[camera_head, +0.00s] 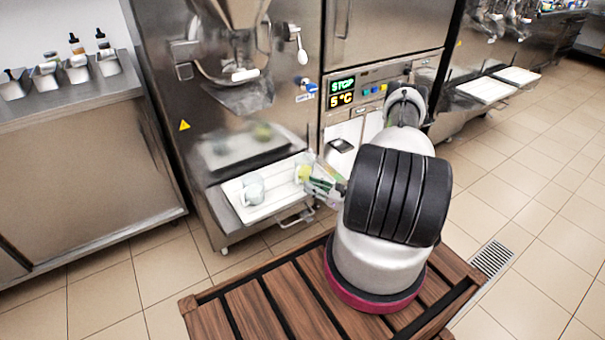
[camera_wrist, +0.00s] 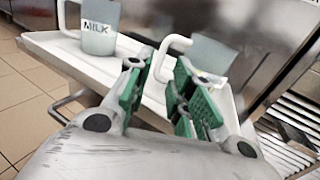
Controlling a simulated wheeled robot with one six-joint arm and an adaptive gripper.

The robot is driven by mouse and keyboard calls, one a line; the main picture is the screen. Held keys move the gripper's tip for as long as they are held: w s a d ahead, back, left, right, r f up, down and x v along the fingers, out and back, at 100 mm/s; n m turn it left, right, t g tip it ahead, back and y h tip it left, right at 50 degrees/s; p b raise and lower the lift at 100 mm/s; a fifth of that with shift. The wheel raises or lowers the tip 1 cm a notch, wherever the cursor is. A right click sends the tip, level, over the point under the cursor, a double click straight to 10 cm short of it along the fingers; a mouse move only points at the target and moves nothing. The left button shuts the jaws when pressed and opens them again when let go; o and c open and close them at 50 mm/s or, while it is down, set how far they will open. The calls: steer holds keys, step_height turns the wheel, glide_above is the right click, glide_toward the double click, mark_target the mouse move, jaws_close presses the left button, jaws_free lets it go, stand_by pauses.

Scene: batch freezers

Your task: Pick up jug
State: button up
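A pale jug labelled MILK (camera_wrist: 98,30) stands upright at the left of the wrist view, on a white tray; it also shows in the head view (camera_head: 253,190). A second pale jug (camera_wrist: 208,56) stands to the right in the wrist view, with its white handle (camera_wrist: 172,42) turned toward me. My gripper (camera_wrist: 161,66) is open, its green-padded fingers pointing at this second jug. The handle shows between the fingertips, but I cannot tell whether it lies between them or just beyond. In the head view, my gripper (camera_head: 322,182) is at the tray's right end and partly hides the second jug.
The white tray (camera_head: 238,206) sits on a low shelf of the steel batch freezer (camera_head: 225,130). A metal bar handle (camera_head: 298,216) juts out below it. A steel counter (camera_head: 75,165) with containers stands left. Tiled floor lies open at the right.

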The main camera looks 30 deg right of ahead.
mark_target(297, 182)
steer(key=x, duration=0.7)
steer(key=shift+w+f, duration=0.25)
steer(key=shift+w, duration=0.05)
jaws_close()
